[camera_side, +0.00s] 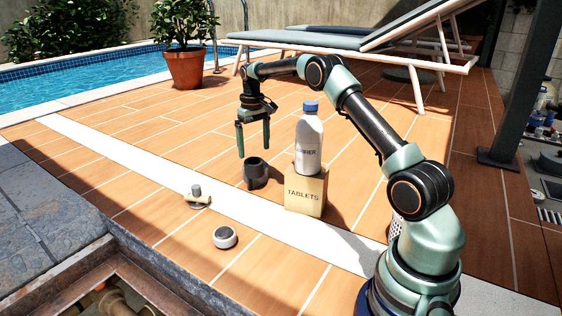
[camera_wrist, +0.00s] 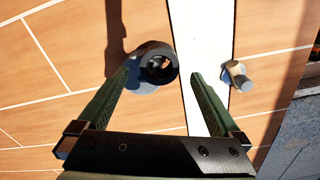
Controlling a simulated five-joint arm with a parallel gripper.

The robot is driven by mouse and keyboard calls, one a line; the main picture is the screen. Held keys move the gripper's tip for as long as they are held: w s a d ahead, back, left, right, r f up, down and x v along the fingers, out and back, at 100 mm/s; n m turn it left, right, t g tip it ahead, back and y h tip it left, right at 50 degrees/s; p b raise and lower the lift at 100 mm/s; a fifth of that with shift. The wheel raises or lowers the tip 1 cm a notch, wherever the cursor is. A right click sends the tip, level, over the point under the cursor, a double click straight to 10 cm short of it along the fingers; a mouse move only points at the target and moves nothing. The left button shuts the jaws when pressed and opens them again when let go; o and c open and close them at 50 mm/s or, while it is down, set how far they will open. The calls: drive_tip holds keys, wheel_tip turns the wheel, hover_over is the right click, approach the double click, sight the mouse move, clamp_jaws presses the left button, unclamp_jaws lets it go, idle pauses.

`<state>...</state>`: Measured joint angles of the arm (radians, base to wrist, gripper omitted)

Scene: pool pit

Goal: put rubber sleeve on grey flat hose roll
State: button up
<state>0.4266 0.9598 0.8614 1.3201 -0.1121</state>
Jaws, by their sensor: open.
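The rubber sleeve (camera_side: 256,173) is a short black cylinder standing upright on the tiles, left of the tablets box. In the wrist view the sleeve (camera_wrist: 158,62) shows its round open top, with a bluish-grey patch below it, partly behind the left finger. The small grey disc (camera_side: 225,238) with a light top, lying flat nearer the pit, looks like the flat hose roll; I do not make it out in the wrist view. My gripper (camera_side: 253,140) is open and empty, pointing down above and slightly left of the sleeve. In the wrist view its fingertips (camera_wrist: 163,70) lie either side of the sleeve's lower part.
A tablets box (camera_side: 305,193) with a white bottle (camera_side: 309,145) on it stands close right of the sleeve. A small grey fitting (camera_side: 198,198) lies by the white strip. The open pit (camera_side: 110,285) is at the front left. Tiles around the disc are clear.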

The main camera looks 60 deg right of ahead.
drive_tip(key=s+a+r+t, duration=0.1)
drive_tip(key=a+r, duration=0.2)
drive_tip(key=r, duration=0.3)
drive_tip(key=s+a+r, duration=0.1)
drive_tip(key=a+r, duration=0.2)
drive_tip(key=r, duration=0.3)
drive_tip(key=s+a+r+n+t, duration=0.2)
drive_tip(key=s+a+r, duration=0.3)
drive_tip(key=a, duration=0.2)
drive_tip(key=s+a+f+t, duration=0.1)
drive_tip(key=s+a+f, duration=0.1)
drive_tip(key=s+a, duration=0.3)
drive_tip(key=s+a+f+n+t, duration=0.1)
drive_tip(key=s+a, duration=0.4)
drive_tip(key=s, duration=0.5)
drive_tip(key=shift+s+a+f+n+t, duration=0.15)
drive_tip(key=shift+s+f+n+t, duration=0.2)
drive_tip(key=shift+f, duration=0.5)
drive_tip(key=c, duration=0.8)
drive_tip(key=shift+c, duration=0.2)
